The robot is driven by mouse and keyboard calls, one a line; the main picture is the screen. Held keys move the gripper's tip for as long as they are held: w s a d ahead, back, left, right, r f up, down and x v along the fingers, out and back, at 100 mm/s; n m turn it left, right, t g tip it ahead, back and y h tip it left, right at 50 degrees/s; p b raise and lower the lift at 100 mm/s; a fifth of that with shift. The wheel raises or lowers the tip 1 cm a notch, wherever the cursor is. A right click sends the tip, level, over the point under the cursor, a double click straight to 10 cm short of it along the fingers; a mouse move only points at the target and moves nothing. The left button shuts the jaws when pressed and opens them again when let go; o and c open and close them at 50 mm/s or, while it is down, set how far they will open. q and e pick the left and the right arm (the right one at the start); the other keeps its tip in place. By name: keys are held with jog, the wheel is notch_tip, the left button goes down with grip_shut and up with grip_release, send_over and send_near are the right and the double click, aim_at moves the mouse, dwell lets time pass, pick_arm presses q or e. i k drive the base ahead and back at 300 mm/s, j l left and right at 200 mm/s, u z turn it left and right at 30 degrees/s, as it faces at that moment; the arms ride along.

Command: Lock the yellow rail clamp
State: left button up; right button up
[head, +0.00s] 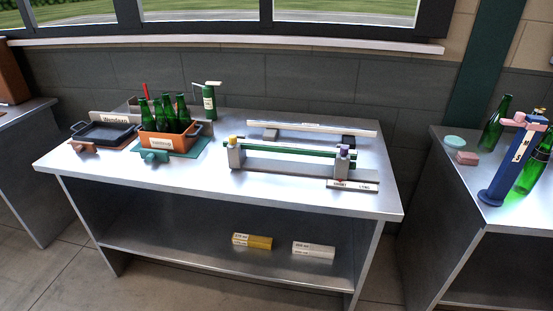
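The yellow rail clamp seems to be the small yellow knob (233,139) on top of the grey left post (235,157) of a rail fixture on the metal table. A green rail (290,151) runs from this post to the right post (342,161), which has a purple knob (344,148) on top. Whether the yellow clamp is locked or loose is too small to tell. Neither of my grippers is in view.
An orange crate (168,142) of green bottles and a dark tray (103,133) stand on the table's left. A labelled plate (352,186) lies at the front right. Yellow (252,241) and white (314,250) boxes lie on the lower shelf. A blue device (515,165) stands on the right counter.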

aim_at(233, 141)
jog(key=i+j+z, duration=0.2)
jog(key=i, duration=0.2)
jog(key=i+j+z, duration=0.2)
jog(key=i, duration=0.2)
jog(key=i+l, duration=0.1)
jog(key=i, duration=0.3)
